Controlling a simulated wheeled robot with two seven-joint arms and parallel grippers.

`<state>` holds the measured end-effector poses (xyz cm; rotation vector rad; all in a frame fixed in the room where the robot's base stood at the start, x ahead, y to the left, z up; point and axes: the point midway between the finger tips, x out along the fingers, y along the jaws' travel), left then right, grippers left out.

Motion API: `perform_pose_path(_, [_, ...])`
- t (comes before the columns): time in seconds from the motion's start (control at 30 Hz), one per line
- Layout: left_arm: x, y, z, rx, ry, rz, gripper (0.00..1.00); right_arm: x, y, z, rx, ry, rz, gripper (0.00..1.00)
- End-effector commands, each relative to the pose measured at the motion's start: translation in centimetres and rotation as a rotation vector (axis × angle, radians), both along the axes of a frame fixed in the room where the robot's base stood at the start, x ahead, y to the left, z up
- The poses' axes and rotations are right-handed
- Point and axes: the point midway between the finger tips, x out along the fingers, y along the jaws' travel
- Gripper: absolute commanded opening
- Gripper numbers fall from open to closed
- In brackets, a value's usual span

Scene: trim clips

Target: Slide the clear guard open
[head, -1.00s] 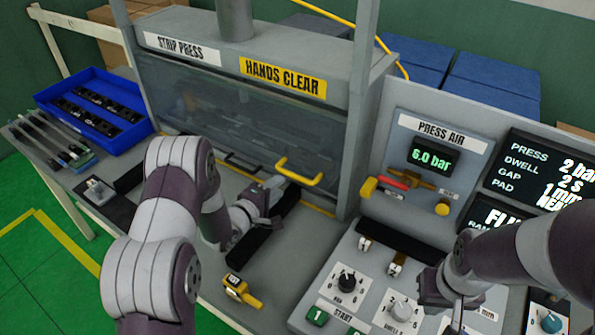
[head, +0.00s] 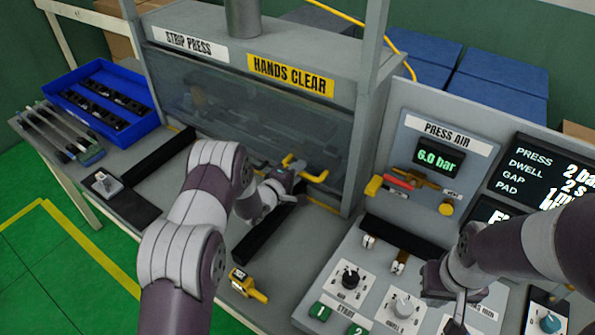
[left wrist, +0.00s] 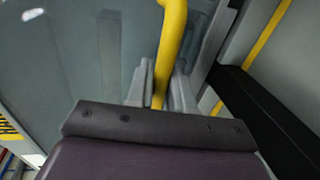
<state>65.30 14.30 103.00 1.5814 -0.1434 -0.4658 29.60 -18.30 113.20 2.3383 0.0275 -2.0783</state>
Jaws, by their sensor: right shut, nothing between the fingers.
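The clear guard (head: 235,110) is a see-through panel across the front of the strip press and is down. Its yellow handle (head: 316,177) is at the lower right of the panel. My left gripper (head: 288,175) is at the left part of the handle. In the left wrist view the yellow handle (left wrist: 172,40) runs down between the fingers of my left gripper (left wrist: 161,88), which lie close on both sides. I cannot tell whether they clamp it. My right gripper (head: 458,308) is shut and empty over the control panel.
A blue tray (head: 62,100) of dark parts stands at the left, with several strips (head: 55,130) beside it. Black rails (head: 262,232) cross the bench. A yellow tool (head: 246,284) lies in front. The control panel (head: 340,300) with knobs is at the right.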

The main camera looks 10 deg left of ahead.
Motion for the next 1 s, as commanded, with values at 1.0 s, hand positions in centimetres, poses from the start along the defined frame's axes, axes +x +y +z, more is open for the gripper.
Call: perform_pose_path(1.0, [0.0, -0.1, 18.2, -0.001, -0.002, -0.002, 0.00, 0.0, 0.0, 9.1, 0.000, 0.000, 0.000, 0.00])
